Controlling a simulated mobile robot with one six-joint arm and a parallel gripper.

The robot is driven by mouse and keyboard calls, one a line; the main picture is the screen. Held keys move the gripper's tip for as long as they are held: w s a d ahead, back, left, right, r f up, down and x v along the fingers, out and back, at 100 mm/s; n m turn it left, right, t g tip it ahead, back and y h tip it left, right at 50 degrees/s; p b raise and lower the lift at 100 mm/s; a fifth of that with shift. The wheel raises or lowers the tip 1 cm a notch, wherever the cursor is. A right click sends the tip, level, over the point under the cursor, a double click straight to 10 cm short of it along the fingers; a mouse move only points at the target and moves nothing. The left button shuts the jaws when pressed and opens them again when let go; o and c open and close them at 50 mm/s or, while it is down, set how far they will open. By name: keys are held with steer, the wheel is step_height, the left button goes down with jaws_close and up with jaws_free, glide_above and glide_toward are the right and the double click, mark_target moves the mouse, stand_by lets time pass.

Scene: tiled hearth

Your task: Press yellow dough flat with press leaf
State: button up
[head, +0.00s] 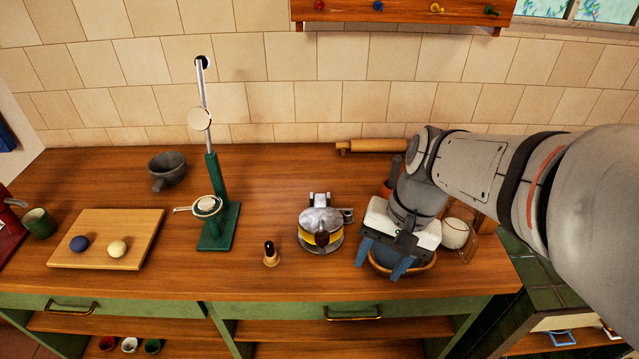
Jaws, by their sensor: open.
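A round metal press (335,246) stands on the counter at centre. Its grey upper leaf (312,217) lies low over the base, with a hinge at the back and a dark knob at the front. A yellow band shows below the leaf's front edge; I cannot tell whether it is dough. A pale yellow dough ball (117,248) sits on a wooden board at the left, beside a dark blue ball (79,244). My gripper (385,262) points down with its blue fingers apart, right of the press, in front of or over a round bowl that it partly hides.
The wooden board (140,225) lies left of a green stand (217,235) with a tall rod. A small dark-topped stamp (270,254) stands left of the press. A rolling pin (375,146) and grey mortar (168,168) are behind. The counter's front middle is clear.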

mark_target(322, 237)
steer(key=w+a+f+m+g+y+b, duration=0.1)
steer(key=w+f+m+y+b, duration=0.1)
steer(key=w+f+m+y, duration=0.4)
steer(key=w+a+f+m+y+b, duration=0.1)
steer(key=w+f+m+y+b, duration=0.2)
steer(key=w+m+y, duration=0.5)
steer(key=shift+y, duration=0.5)
steer(key=a, duration=0.2)
steer(key=s+a+p, duration=0.1)
steer(key=a, duration=0.4)
steer(key=shift+s+a+r, duration=0.1)
steer(key=shift+s+r, duration=0.15)
steer(key=shift+s, duration=0.1)
steer(key=shift+c, duration=0.6)
jaws_close()
